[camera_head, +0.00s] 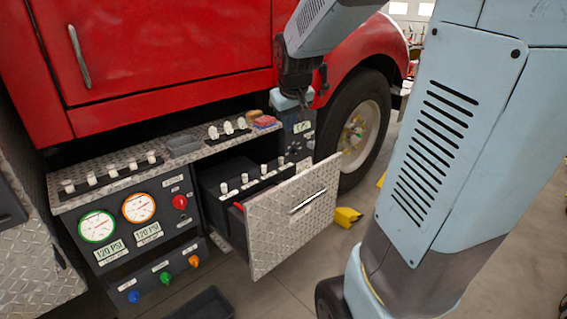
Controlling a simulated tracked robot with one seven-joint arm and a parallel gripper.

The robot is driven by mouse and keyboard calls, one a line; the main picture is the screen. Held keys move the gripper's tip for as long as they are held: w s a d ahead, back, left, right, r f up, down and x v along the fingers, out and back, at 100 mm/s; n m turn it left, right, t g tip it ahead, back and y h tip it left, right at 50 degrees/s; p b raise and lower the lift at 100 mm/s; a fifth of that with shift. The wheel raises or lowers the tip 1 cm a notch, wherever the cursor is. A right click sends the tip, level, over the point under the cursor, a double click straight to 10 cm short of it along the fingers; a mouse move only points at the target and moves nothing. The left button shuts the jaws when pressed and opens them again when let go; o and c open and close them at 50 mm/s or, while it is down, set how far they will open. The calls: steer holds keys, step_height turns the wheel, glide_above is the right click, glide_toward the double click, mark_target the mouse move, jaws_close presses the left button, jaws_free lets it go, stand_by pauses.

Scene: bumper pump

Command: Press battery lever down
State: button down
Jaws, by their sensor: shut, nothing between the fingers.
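A dark battery box (222,178) with several white caps on top sits inside the pulled-out drawer (290,222). My gripper (304,103) hangs at the end of my arm, behind and above the drawer, near the right end of the diamond-plate shelf. It is small and dark here, and looks shut and empty. It appears apart from the battery box.
The pump panel with two gauges (97,226), a red knob (180,202) and coloured knobs is left of the drawer. A red truck body (170,50) is above, and a wheel (360,130) is behind right. A yellow chock (347,217) lies on the floor.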

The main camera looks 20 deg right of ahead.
steer(key=w+d+f+n, duration=0.1)
steer(key=w+d+f, duration=0.5)
steer(key=w+f, duration=0.3)
steer(key=w+d+f+n, duration=0.1)
steer(key=w+d+f, duration=0.6)
steer(key=w+f, duration=0.3)
step_height(320, 180, down, 2)
steer(key=shift+d+f+g+h, duration=0.25)
steer(key=shift+g+h, duration=0.05)
steer(key=shift+w, duration=0.1)
steer(key=x, duration=0.4)
steer(key=d+x, duration=0.1)
steer(key=x, duration=0.7)
steer(key=shift+d+r, duration=0.15)
steer(key=shift+d, duration=0.1)
steer(key=shift+w+d+f, duration=0.1)
steer(key=shift+d+f, duration=0.45)
